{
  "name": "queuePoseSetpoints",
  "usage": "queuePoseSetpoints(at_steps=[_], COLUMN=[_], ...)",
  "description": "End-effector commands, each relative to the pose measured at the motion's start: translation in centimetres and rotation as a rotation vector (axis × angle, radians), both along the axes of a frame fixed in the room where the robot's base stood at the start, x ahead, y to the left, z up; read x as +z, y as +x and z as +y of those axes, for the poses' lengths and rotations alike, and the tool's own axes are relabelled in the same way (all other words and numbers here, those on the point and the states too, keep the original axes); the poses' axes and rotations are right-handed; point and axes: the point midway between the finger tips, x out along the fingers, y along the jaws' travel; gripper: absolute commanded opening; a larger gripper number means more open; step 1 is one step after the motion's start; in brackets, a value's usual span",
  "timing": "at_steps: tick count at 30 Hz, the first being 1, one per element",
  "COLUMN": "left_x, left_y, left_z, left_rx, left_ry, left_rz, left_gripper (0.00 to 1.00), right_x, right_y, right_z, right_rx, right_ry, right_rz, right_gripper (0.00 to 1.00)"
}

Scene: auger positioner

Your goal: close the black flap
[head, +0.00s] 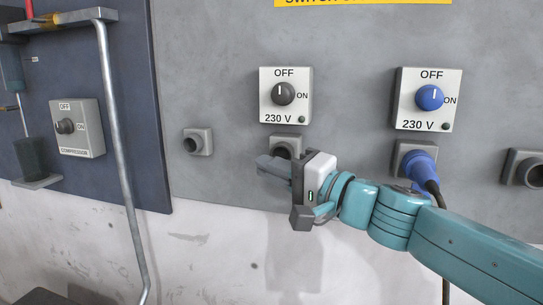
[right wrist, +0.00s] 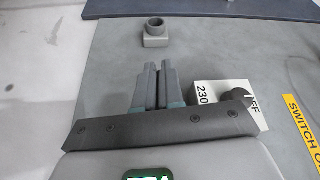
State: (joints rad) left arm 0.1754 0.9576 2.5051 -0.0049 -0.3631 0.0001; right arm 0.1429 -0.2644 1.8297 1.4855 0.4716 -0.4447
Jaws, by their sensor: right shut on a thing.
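My right gripper (head: 268,166) reaches in from the right, with its fingers just below a grey socket (head: 287,143) under the black-knobbed switch. In the right wrist view, the fingers (right wrist: 158,70) are close together with a thin dark strip between them. They are shut on what appears to be the black flap at this socket. The flap is mostly hidden by the fingers, so its angle cannot be told. The round socket opening shows dark just above the gripper. My left gripper is not in view.
The black-knobbed switch (head: 285,95) is above the gripper. A blue-knobbed switch (head: 429,98) and a blue plug (head: 420,166) with a black cable are to the right. Another grey socket (head: 197,142) is left. A metal pipe (head: 118,150) stands farther left.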

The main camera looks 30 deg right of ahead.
Motion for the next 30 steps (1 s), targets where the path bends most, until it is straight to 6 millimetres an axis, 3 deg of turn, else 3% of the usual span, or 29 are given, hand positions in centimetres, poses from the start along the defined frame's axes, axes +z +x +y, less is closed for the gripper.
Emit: queuePoseSetpoints(at_steps=[1, 15, 21, 30], left_x=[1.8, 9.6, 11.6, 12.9], left_y=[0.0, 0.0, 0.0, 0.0], left_z=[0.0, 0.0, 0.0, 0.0], left_rx=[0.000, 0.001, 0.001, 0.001], left_ry=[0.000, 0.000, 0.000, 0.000], left_rz=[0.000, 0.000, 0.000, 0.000], left_gripper=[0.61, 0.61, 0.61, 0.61], right_x=[1.2, 2.8, 2.9, 2.7], right_y=[0.1, 0.9, 1.2, 1.5], right_z=[-0.1, -1.1, -1.4, -1.7], right_rx=[-0.002, -0.002, -0.002, 0.000], right_ry=[0.033, 0.346, 0.436, 0.502], right_rz=[0.030, 0.296, 0.373, 0.429], right_gripper=[0.00, 0.00, 0.00, 0.00])
